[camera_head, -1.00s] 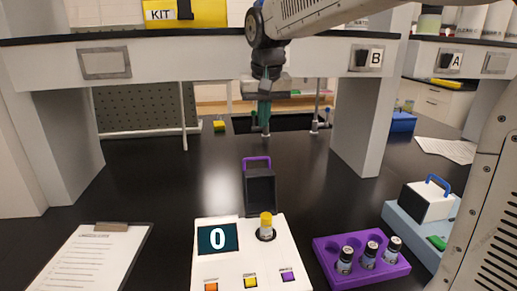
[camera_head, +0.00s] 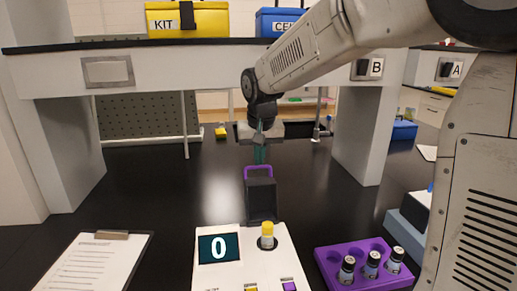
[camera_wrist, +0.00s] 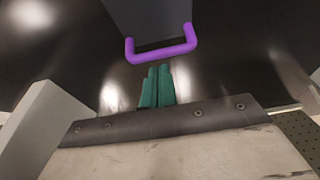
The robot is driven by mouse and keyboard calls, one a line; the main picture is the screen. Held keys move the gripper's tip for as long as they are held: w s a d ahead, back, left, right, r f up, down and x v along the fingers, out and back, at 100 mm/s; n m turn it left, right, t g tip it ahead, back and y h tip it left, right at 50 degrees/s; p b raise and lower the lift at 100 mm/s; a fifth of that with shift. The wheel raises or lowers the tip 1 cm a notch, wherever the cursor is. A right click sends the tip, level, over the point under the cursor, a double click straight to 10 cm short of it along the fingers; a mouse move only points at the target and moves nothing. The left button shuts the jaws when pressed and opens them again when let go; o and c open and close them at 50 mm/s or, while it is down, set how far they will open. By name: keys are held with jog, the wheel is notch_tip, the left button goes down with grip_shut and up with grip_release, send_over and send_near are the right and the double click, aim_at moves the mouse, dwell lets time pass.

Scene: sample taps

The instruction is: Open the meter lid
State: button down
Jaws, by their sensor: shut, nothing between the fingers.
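The meter (camera_head: 285,258) is a white box on the bench with a display (camera_head: 219,247) reading 0. Its dark lid (camera_head: 262,202) stands upright at the back edge, open, with a purple handle (camera_head: 258,169) on top. A yellow-capped vial (camera_head: 267,236) stands in the meter's well. My gripper (camera_head: 260,160) has green fingers, shut and empty, close to the handle and seemingly just behind it. In the wrist view the fingertips (camera_wrist: 157,68) lie just short of the handle (camera_wrist: 160,53). I cannot tell whether they touch.
A purple rack (camera_head: 336,279) with several vials stands right of the meter, and a blue-grey device (camera_head: 408,225) beyond it is partly hidden by my arm. A clipboard (camera_head: 90,265) lies at the left. A shelf (camera_head: 215,60) spans overhead on pillars (camera_head: 357,140). The bench left of the lid is clear.

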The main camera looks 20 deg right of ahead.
jog(key=shift+s, duration=0.4)
jog(key=shift+r, duration=0.1)
jog(key=shift+s, duration=0.1)
